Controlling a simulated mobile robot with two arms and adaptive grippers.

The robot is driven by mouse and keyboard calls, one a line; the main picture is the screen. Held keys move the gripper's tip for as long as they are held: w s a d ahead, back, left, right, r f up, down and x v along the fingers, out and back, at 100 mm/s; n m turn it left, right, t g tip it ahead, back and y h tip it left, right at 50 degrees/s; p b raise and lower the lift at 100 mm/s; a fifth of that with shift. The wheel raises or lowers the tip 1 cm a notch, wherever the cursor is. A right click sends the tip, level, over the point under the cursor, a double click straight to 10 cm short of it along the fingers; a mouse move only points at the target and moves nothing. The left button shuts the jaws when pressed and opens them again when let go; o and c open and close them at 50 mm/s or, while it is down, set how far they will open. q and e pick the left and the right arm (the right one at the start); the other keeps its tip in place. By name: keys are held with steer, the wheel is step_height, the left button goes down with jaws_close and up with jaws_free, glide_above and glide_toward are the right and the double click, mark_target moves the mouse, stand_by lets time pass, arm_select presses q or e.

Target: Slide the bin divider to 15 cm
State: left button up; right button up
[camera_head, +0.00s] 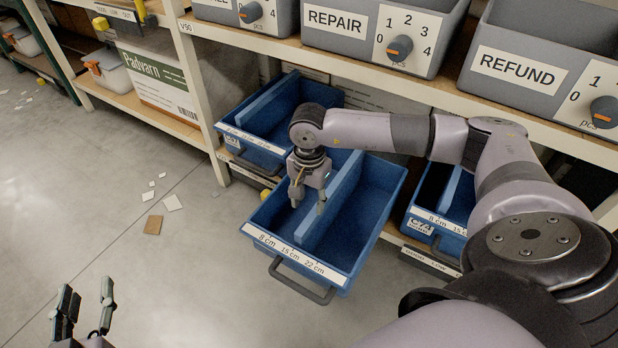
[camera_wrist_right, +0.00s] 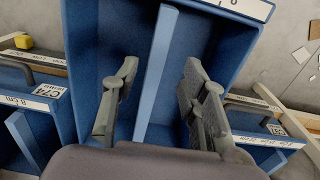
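The blue bin (camera_head: 375,225) is pulled out from the lower shelf, with 8, 15 and 22 cm marks on its front label (camera_head: 292,254). Its lighter blue divider (camera_head: 338,200) runs front to back inside. The divider's front end looks near the 15 cm mark; its exact alignment is unclear. My right gripper (camera_head: 309,200) is pointed down over the bin, open. In the right wrist view its fingers (camera_wrist_right: 160,108) are on either side of the divider (camera_wrist_right: 156,70), with gaps on both sides. My left gripper (camera_head: 84,312) is open and empty over the floor.
Similar blue bins stand at left (camera_head: 265,120) and right (camera_head: 440,215). Above are grey bins labelled REPAIR (camera_head: 375,62) and REFUND (camera_head: 515,95), with dials. A cardboard box (camera_head: 160,85) stands on the left rack. The floor left of the bin is mostly clear, with paper scraps (camera_head: 153,224).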

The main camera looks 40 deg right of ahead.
steer(key=shift+r, duration=1.75)
